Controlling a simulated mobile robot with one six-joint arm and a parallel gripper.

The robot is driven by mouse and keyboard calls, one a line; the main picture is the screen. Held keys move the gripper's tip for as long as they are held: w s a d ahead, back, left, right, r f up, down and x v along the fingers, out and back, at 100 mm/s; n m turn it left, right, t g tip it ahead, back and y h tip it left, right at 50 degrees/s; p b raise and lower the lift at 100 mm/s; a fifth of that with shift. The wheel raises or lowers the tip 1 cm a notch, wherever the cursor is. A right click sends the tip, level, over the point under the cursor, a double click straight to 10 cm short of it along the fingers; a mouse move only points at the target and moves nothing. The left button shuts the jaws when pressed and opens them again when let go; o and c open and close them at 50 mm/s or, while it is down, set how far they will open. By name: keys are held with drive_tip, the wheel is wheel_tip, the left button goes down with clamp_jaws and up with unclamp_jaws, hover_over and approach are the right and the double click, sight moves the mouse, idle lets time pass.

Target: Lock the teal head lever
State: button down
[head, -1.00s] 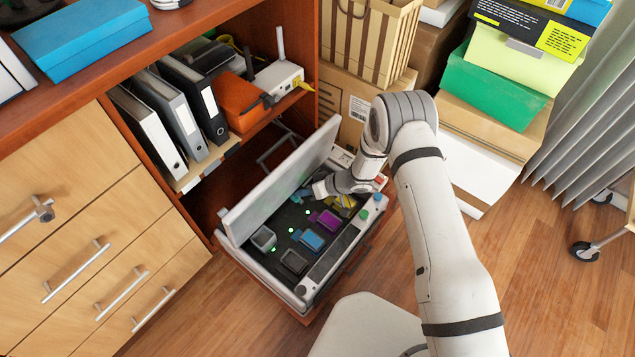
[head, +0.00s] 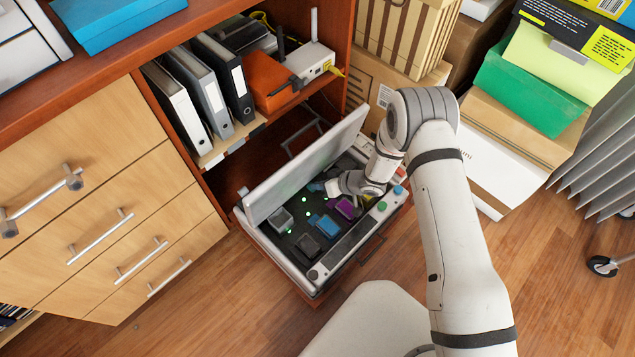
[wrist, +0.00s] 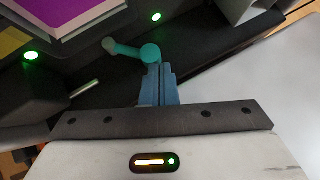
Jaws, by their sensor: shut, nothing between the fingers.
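The teal head lever (wrist: 135,50) shows in the wrist view as a short arm with a round pivot at its right end and a greyish knob at its left end. My gripper (wrist: 158,72) is shut and empty, its blue fingertips at the pivot end; whether they touch it I cannot tell. In the head view my gripper (head: 322,186) reaches into the open printer (head: 268,243), near the base of its raised lid (head: 305,170). The lever cannot be made out clearly there.
Grey (head: 281,219), black (head: 307,246), blue (head: 324,225) and purple (head: 348,207) cartridges sit in the printer, with small green lights beside them. The printer stands on a pulled-out cabinet shelf. Binders (head: 222,80) and a router (head: 312,60) are above. A pale seat (head: 365,320) stands in front.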

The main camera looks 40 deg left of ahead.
idle(0.3)
drive_tip(key=shift+w+f, duration=0.2)
drive_tip(key=shift+w, duration=0.55)
drive_tip(key=s+p+v, duration=0.1)
drive_tip(key=p+v, duration=0.5)
drive_tip(key=v, duration=0.4)
drive_tip(key=shift+s+r, duration=0.25)
drive_tip(key=shift+s, duration=0.05)
